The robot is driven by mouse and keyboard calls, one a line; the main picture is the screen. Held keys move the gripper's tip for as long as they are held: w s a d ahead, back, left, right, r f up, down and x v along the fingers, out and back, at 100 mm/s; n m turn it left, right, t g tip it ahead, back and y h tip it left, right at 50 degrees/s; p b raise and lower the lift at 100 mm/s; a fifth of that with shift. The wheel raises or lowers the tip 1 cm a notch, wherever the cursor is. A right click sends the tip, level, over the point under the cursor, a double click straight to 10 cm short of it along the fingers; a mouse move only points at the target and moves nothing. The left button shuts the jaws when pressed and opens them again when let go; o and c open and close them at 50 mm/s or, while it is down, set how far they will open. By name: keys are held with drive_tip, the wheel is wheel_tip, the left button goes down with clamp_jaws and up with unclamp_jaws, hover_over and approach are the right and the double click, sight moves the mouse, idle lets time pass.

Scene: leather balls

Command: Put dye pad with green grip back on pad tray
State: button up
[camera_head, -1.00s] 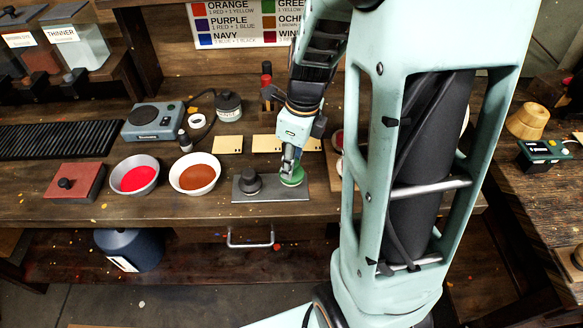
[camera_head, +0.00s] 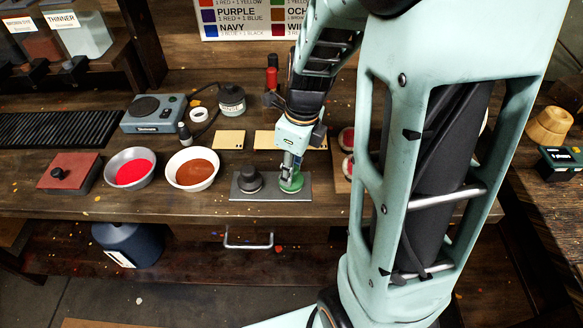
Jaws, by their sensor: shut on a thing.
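The green-gripped dye pad (camera_head: 291,183) is at the right end of the flat grey pad tray (camera_head: 271,195) on the bench. My gripper (camera_head: 289,172) points down over it, with its fingers shut on the green grip. The pad looks to be at the tray's surface, but I cannot tell whether it fully rests there. A dark pad with a black grip (camera_head: 249,180) sits on the left half of the tray. The gripper's fingers hide part of the green grip.
Left of the tray stand a bowl of brown dye (camera_head: 193,169), a bowl of red dye (camera_head: 130,170) and a red block with a black knob (camera_head: 69,173). Light tan pieces (camera_head: 230,139) lie behind the tray. My arm hides much of the bench's right side.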

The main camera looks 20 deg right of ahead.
sight(297, 171)
drive_tip(key=shift+f, duration=0.2)
drive_tip(key=o, duration=1)
drive_tip(key=r, duration=0.4)
drive_tip(key=r+p, duration=0.1)
drive_tip(key=r, duration=0.3)
drive_tip(key=s+d+r+p, duration=0.1)
drive_tip(key=r, duration=0.3)
drive_tip(key=shift+r, duration=0.15)
